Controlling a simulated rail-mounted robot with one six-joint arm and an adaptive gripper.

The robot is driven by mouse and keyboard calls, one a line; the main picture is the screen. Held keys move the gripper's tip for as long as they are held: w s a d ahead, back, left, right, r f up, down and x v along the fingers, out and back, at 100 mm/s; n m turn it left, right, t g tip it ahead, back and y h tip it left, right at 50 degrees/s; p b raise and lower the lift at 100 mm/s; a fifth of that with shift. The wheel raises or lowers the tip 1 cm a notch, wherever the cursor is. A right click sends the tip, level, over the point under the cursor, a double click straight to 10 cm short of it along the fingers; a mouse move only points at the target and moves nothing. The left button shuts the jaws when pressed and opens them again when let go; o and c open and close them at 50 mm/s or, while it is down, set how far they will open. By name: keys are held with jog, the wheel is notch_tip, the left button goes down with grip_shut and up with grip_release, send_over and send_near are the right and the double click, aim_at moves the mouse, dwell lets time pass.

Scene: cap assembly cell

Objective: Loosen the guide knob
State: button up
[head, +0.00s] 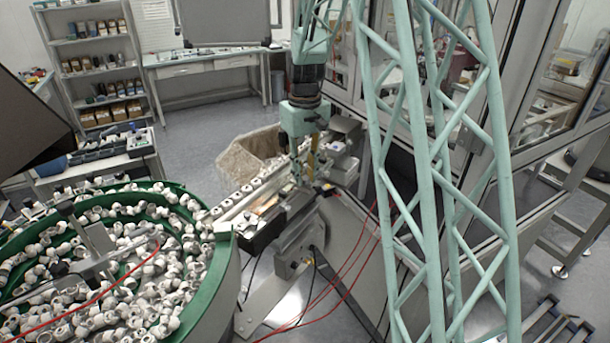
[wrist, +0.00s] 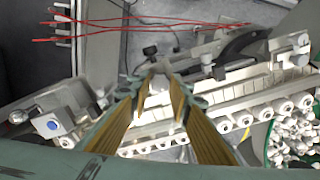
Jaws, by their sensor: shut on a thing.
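My gripper (head: 304,180) hangs over the far end of the feed rail in the head view. In the wrist view my gripper (wrist: 158,82) has its two long fingers, with yellowish inner pads, coming together around a small pale knob (wrist: 159,84) beside the rail. The fingers are shut on this guide knob; their tips and pads cover its sides. In the head view the knob is hidden behind the fingers. The feed rail (head: 233,207) carries a row of white caps and runs from the bowl up to the gripper. It also shows in the wrist view (wrist: 210,105).
A green-rimmed bowl (head: 232,243) full of white caps fills the lower left. Red cables (head: 345,270) hang beside the rail's stand. A green lattice frame (head: 425,170) and glazed cell doors (head: 535,90) stand to the right. A cardboard-coloured bin (head: 238,160) stands behind the rail.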

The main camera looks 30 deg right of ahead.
aim_at(305, 178)
jog(key=n, duration=0.5)
jog(key=shift+n+b, duration=0.35)
jog(key=shift+n, duration=2.55)
jog(key=o, duration=0.8)
jog(key=shift+o, duration=0.2)
jog(key=shift+r, duration=0.15)
notch_tip(305, 178, up, 12)
jog(key=shift+f, duration=0.2)
